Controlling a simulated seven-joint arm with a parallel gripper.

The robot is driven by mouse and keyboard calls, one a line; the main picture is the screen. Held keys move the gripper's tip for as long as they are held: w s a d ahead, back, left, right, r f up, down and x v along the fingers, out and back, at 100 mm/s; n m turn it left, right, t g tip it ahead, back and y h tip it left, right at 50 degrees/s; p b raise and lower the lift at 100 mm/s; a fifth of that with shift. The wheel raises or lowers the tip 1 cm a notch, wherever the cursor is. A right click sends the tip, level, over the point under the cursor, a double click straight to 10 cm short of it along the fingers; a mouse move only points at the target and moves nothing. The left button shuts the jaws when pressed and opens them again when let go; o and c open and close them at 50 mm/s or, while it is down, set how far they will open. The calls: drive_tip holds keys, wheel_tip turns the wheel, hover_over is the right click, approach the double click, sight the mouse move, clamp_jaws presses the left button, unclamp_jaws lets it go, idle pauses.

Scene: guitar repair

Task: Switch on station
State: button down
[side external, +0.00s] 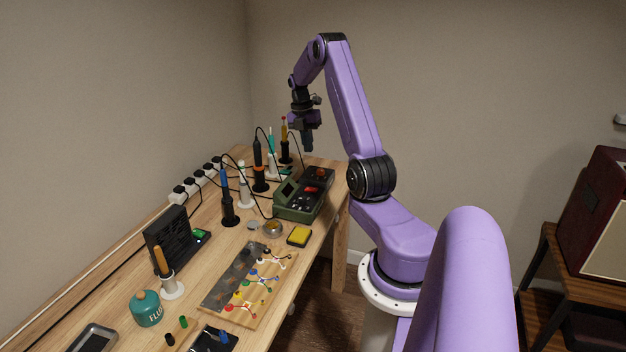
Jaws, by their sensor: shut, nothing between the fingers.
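The station (303,194) is a dark green box with red and black controls on its top. It stands near the far right corner of the wooden bench. A red control (311,189) shows on its top face; its position, on or off, is too small to tell. My gripper (308,149) points down above the far end of the bench, higher than the station and apart from it. Its fingers are shut and hold nothing.
Several soldering irons in stands (230,205) with loose cables line the station's left side. A power strip (197,182) runs along the wall.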

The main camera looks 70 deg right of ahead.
sight(315, 189)
drive_tip(key=f, duration=0.4)
drive_tip(key=s+f, duration=0.1)
drive_tip(key=f, duration=0.4)
drive_tip(key=s+f, duration=0.1)
drive_tip(key=f, duration=0.3)
drive_tip(key=shift+f, duration=0.3)
drive_tip(key=shift+s+f, duration=0.15)
drive_tip(key=shift+f, duration=0.15)
drive_tip(key=shift+w+r, duration=0.1)
drive_tip(key=shift+w, duration=0.85)
drive_tip(key=shift+s+r, duration=0.1)
drive_tip(key=shift+r, duration=0.05)
